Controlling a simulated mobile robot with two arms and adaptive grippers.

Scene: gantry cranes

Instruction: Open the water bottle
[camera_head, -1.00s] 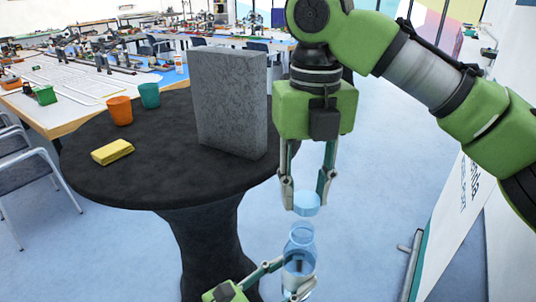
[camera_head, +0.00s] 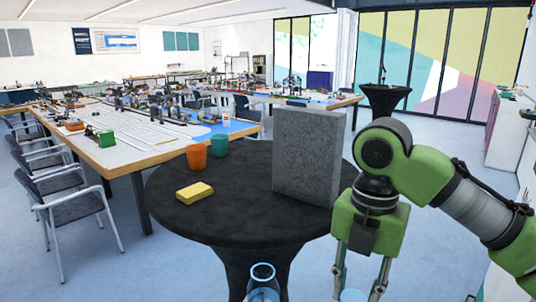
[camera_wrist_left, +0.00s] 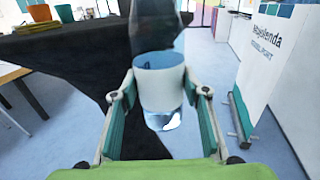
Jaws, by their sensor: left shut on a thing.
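The clear water bottle (camera_head: 263,285) shows its open neck, without a cap, at the bottom of the head view. The rest of it is cut off by the frame. In the left wrist view the bottle (camera_wrist_left: 161,92) is upright between the fingers of my left gripper (camera_wrist_left: 160,95), which is shut on its sides. My left gripper is out of the head view. My right gripper (camera_head: 357,288) points down to the right of the bottle. It is shut on the light-blue cap (camera_head: 352,295), partly cut by the bottom edge. Cap and bottle are apart.
A round black-covered table (camera_head: 170,207) holds a grey speckled box (camera_head: 308,155), a yellow sponge (camera_head: 195,193), an orange cup (camera_head: 197,156) and a teal cup (camera_head: 219,145). A long workbench and chairs (camera_head: 75,215) stand at left. A white panel (camera_wrist_left: 272,55) stands right in the wrist view.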

